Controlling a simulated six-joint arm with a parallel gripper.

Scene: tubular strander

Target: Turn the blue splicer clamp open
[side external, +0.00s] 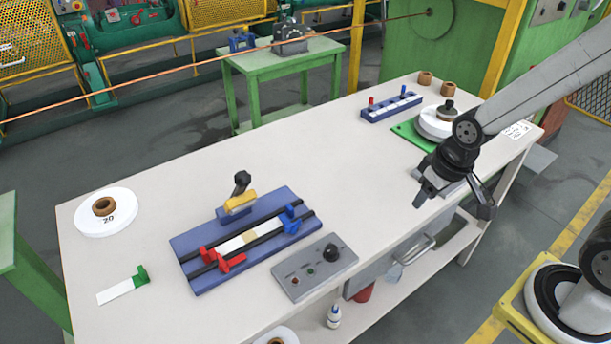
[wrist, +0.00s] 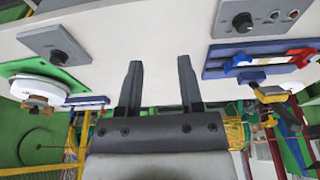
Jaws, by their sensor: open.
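The blue splicer clamp (side external: 291,219) sits at the right end of the blue splicer base (side external: 190,245), across the dark rails. In the wrist view the blue clamp (wrist: 240,61) shows at the upper right, well to the right of my fingers. My gripper (side external: 452,202) is over the table's right part, far right of the splicer. Its two fingers (wrist: 160,68) are apart, with nothing between them.
A grey control box (side external: 314,268) with a black knob stands just right of the splicer. A yellow lever with a black knob (side external: 240,196) rises behind it. White spools (side external: 106,212) and a blue rack (side external: 391,107) stand on the table (side external: 150,180). The middle is clear.

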